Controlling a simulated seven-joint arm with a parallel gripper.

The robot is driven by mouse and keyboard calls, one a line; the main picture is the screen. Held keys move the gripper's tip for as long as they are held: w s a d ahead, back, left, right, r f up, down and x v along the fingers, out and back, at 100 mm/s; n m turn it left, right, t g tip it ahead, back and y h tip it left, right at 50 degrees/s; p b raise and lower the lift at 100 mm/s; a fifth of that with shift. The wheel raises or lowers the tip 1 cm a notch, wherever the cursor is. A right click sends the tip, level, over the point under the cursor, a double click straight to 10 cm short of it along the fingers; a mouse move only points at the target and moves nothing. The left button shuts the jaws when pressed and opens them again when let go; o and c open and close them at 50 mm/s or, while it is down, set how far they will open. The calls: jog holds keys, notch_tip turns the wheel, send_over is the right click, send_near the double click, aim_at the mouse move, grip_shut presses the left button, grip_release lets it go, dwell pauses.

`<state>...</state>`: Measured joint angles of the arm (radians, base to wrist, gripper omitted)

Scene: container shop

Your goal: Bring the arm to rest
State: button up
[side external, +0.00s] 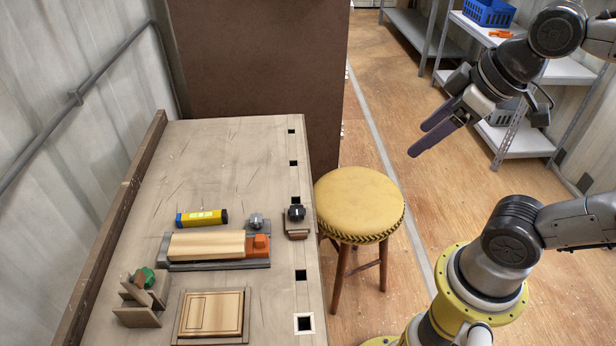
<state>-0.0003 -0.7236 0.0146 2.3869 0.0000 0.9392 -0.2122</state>
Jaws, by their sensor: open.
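My gripper (432,138) hangs in the air at the upper right of the side external view. It is to the right of the workbench, above the floor beyond the yellow stool in the picture. Its two fingers point down and left, with nothing between them. My arm is bent, with its wrist near the top right and its yellow-ringed base at the bottom right. The gripper touches nothing that I can see.
The workbench (250,140) holds a wooden block (207,246) in an orange-ended fixture, a yellow-and-blue level (202,218), a wooden panel (212,313) and a small stepped rack (139,304). A yellow stool (358,203) stands beside it. Metal shelves (530,143) stand behind my gripper.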

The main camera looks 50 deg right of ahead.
jog(key=f, duration=0.1)
jog(key=s+f+m, duration=0.1)
jog(key=f+m, duration=0.1)
jog(key=shift+s+f, duration=0.15)
jog(key=shift+s, duration=0.2)
